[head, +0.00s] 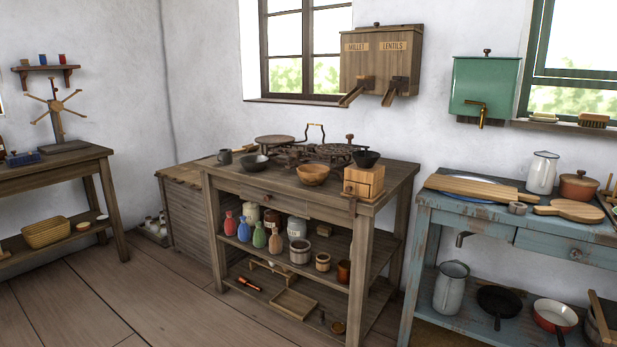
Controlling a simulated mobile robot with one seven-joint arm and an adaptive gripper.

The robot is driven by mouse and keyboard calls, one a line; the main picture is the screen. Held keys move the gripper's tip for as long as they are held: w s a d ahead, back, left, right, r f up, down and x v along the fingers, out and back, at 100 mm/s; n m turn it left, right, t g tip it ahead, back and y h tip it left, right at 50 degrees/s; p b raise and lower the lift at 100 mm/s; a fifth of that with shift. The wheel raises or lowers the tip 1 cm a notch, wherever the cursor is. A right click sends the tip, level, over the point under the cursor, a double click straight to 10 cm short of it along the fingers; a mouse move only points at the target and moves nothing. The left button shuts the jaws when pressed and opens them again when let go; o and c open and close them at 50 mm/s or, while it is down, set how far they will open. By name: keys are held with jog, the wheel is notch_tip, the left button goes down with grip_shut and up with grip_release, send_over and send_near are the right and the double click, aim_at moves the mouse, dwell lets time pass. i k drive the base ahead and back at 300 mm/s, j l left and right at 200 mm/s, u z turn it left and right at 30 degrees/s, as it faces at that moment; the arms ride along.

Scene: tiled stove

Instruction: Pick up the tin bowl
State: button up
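A small dark grey metal bowl (254,163), which looks like the tin bowl, sits upright on the top of the wooden worktable (235,176), toward its left side. A grey mug (224,157) stands just left of it, and a brown wooden bowl (312,176) is to its right, apart from it. A black bowl shape (367,159) tops the wooden box grinder (364,182) at the table's right. My gripper is not in view.
Iron scales or trivets (342,152) crowd the back of the worktable. Its shelves hold colored bottles and jars. A blue sink table (470,206) stands right, a wooden bench (60,166) left. The plank floor (120,290) in front is clear.

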aim_at(254, 164)
jog(key=i+j, duration=0.15)
jog(key=i, duration=0.35)
jog(key=i+j, duration=0.1)
jog(key=i, duration=0.4)
jog(key=i+j, duration=0.15)
jog(key=i, duration=0.35)
jog(key=i+j, duration=0.1)
jog(key=i, duration=0.4)
jog(key=i+j+z, duration=0.1)
jog(key=i, duration=0.4)
